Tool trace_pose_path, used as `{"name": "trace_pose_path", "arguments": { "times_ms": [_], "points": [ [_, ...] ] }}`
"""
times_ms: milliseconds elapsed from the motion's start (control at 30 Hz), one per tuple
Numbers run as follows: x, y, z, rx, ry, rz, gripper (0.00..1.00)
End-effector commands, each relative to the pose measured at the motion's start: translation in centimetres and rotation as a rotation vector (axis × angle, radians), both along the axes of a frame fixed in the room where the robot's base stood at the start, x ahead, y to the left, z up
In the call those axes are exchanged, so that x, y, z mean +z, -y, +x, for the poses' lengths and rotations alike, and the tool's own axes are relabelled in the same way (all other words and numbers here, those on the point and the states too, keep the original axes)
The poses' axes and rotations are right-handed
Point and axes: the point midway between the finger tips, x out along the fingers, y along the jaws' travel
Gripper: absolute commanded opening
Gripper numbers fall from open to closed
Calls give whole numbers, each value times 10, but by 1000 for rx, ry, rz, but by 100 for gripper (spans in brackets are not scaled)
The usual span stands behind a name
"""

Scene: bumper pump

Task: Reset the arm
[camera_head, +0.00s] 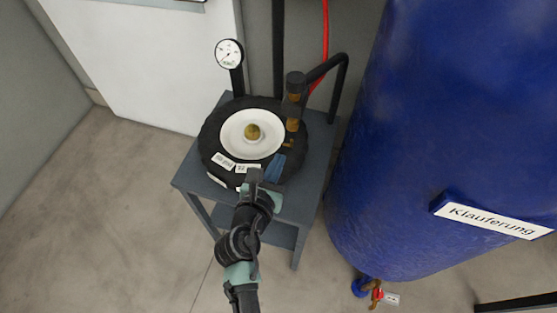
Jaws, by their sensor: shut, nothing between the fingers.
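My arm reaches up from the bottom middle of the head view. My gripper (253,176) is at its end, shut and empty, at the near edge of a round black pump (209,138) with a white top plate (234,131) and a brass knob. From above I cannot tell whether the gripper touches the pump. The pump sits on a grey metal stand (318,150). Part of the stand's near side is hidden by my arm.
A gauge (229,54) rises behind the pump. A brass and black valve (294,100) with a bent pipe stands at its right. A large blue tank (450,120) labelled "Klauferung" fills the right. The floor (110,220) at left is clear.

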Motion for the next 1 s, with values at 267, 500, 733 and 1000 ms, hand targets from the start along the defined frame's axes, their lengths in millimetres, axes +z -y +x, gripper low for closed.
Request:
{"name": "trace_pose_path", "arguments": {
  "times_ms": [267,500,733,1000],
  "points": [
    [-1,0,0,0,-1,-1,0],
    [-1,0,0,0,-1,-1,0],
    [58,2,24,-64,164,252,0],
    [252,7,56,-106,643,1161,0]
  ]
}}
